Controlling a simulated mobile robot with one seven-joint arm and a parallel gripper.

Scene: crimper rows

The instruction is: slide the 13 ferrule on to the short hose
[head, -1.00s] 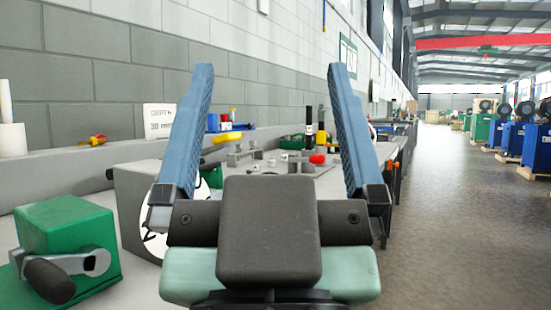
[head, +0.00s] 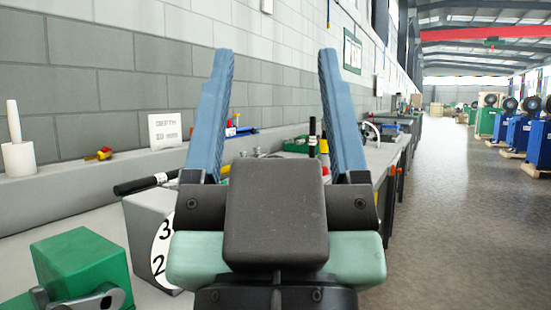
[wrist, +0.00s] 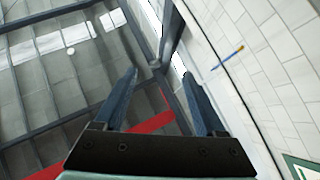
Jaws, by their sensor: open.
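My gripper (head: 275,55) is open and empty, its two blue fingers pointing up and apart in front of the bench. In the wrist view my gripper (wrist: 159,75) has only the roof and the wall beyond it. I cannot pick out the 13 ferrule or the short hose for sure. Small upright black pieces (head: 312,132), one with a pale band, stand on the bench behind the right finger; they are too small to name. The bench middle is largely hidden behind my gripper.
A grey box with a numbered dial (head: 160,240) stands left of my gripper, a black bar (head: 140,186) by its top. A green box (head: 80,268) with a crank is nearer. A depth sign (head: 165,130) leans at the wall (head: 110,100). Clear floor (head: 455,200) lies right.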

